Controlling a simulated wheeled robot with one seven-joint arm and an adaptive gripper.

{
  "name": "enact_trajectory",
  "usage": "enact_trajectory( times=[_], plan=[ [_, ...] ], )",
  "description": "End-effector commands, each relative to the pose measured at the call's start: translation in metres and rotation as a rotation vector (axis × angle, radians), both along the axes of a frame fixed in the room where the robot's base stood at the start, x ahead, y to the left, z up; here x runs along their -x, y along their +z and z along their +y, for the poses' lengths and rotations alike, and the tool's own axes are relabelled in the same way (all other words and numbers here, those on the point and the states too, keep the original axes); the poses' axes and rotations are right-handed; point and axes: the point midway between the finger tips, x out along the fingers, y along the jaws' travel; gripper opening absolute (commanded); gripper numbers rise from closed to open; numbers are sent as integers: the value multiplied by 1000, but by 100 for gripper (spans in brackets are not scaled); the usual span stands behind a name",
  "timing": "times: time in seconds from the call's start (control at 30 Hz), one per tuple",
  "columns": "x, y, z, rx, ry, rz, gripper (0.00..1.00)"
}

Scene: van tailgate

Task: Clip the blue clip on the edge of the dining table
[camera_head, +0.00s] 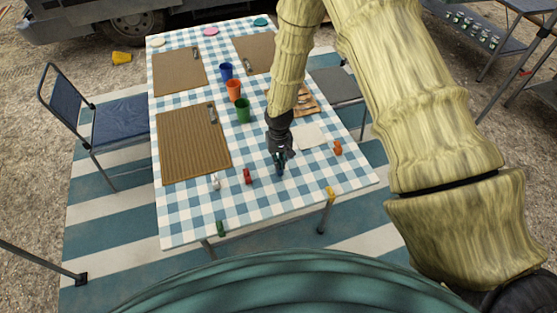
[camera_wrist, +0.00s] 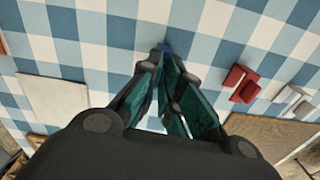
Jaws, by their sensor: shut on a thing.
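The dining table (camera_head: 290,205) has a blue and white checked cloth. My gripper (camera_head: 279,158) is over its near right part, fingers pointing down. It is shut on the small blue clip (camera_head: 281,171), which shows just below the fingertips. In the wrist view the fingertips (camera_wrist: 167,62) meet around the blue clip (camera_wrist: 166,47), mostly hidden by them. The clip is at or just above the cloth; I cannot tell if it touches. It is inside the near table edge, not on it.
A red clip (camera_head: 248,176), white clip (camera_head: 215,182) and orange clip (camera_head: 337,148) stand on the cloth. A green clip (camera_head: 220,228) and yellow clip (camera_head: 330,194) sit at the near edge. Between these two the edge is free. Cups and brown mats lie farther back.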

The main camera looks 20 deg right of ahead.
Motion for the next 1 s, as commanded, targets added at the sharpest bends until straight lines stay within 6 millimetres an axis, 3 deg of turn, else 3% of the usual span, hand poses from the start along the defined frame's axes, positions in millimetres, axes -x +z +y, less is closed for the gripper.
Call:
enact_trajectory(
  times=[0.7, 1.0],
  plan=[
    [0, 48, 0, 0, 0, 0, 0],
    [0, 50, 0, 0, 0, 0, 0]
  ],
)
